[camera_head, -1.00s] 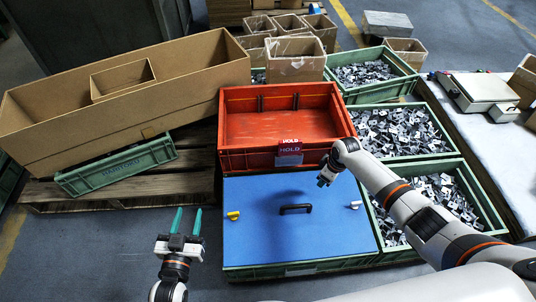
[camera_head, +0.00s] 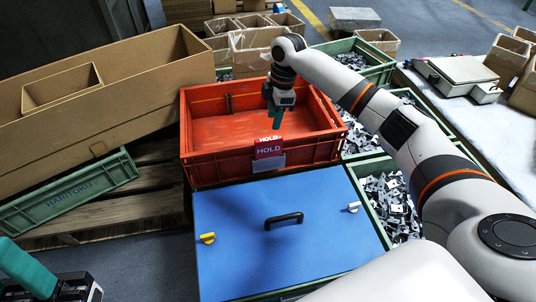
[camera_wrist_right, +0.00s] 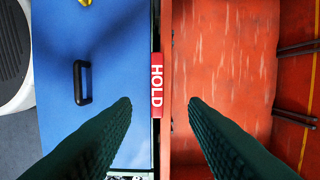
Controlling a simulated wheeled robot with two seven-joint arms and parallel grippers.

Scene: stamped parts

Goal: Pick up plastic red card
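The plastic red card (camera_head: 269,148) reads HOLD and stands upright in a grey holder on the front wall of the red crate (camera_head: 207,160). My right gripper (camera_head: 273,117) points down just above the card, over the crate's front rim. In the right wrist view the card (camera_wrist_right: 157,85) shows edge-on in the gap between the two dark green fingertips (camera_wrist_right: 160,101), which are apart and not touching it. My left gripper (camera_head: 30,272) is at the bottom left corner, partly cut off; one teal finger shows clearly.
A blue lid (camera_head: 240,245) with a black handle (camera_head: 284,220) lies in front of the red crate. Green crates of metal parts (camera_head: 392,205) stand on the right. A long cardboard box (camera_head: 110,110) is at the left. The red crate is empty inside.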

